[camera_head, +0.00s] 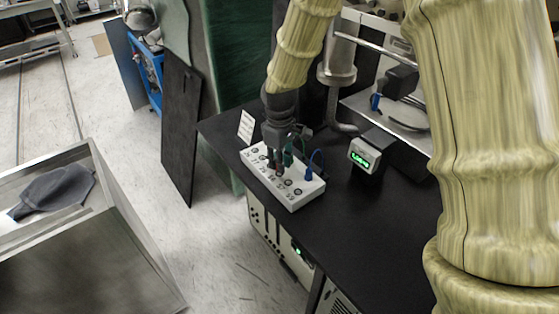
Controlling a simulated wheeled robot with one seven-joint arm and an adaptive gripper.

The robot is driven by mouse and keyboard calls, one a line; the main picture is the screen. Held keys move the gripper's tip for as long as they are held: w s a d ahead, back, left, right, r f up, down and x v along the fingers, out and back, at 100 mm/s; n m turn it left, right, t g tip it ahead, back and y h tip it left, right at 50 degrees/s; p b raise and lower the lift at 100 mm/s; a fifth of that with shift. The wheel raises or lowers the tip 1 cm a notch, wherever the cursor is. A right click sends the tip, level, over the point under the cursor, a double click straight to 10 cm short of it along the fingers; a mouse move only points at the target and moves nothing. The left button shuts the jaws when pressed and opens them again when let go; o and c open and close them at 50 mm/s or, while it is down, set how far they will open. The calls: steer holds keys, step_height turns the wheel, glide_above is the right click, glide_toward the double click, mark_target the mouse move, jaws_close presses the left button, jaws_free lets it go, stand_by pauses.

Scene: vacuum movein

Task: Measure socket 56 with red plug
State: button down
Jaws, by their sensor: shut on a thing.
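A white socket box (284,187) with two rows of round dark sockets sits near the left edge of the black table. Its printed labels are too small to read for certain. My gripper (275,158) points down over the middle-left of the box, its fingertips close to the sockets. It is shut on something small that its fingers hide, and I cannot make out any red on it. A blue plug (309,172) with a blue wire stands at the box's right end. A green plug (288,157) with a green wire is just right of my gripper.
A small meter (363,156) with a lit green display stands right of the box. A white label card (246,127) stands behind the box. A metal stand (338,75) rises at the back. The black table (375,235) is clear in front. A grey bin (110,225) is at left.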

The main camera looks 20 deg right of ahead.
steer(key=shift+f+b, duration=0.3)
steer(key=shift+f, duration=0.75)
stand_by(0.8)
steer(key=c, duration=1.3)
jaws_free()
steer(key=shift+r, duration=0.1)
step_height(320, 180, up, 12)
steer(key=shift+f, duration=0.1)
